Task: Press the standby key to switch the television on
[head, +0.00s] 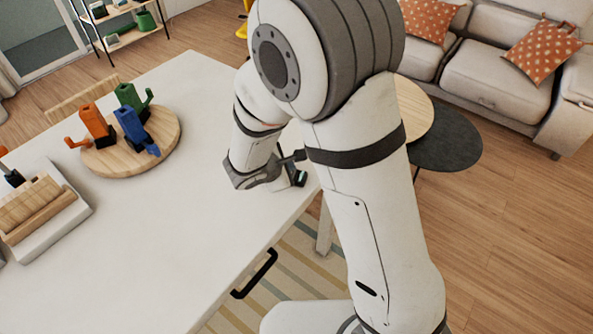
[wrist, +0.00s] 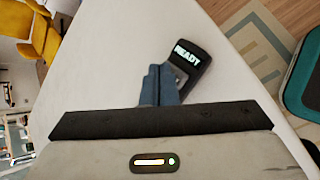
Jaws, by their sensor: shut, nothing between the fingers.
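A small dark handset (wrist: 194,58) with a lit screen reading READY lies on the white table top. It also shows in the head view (head: 300,178), small and partly hidden by my arm, near the table's right edge. My gripper (wrist: 160,70) is shut and empty, its two blue-grey fingers together. In the wrist view the fingertips overlap the lower left part of the handset, over a grey patch below the screen. I cannot tell whether they touch it. The standby key cannot be made out, and no television can be identified.
A round wooden board (head: 98,158) with orange, green and blue objects stands on the white table (head: 150,245). A tray (head: 45,215) with wooden pieces is at the left. A black handle (head: 255,274) sits on the table's front side. The table's middle is clear.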

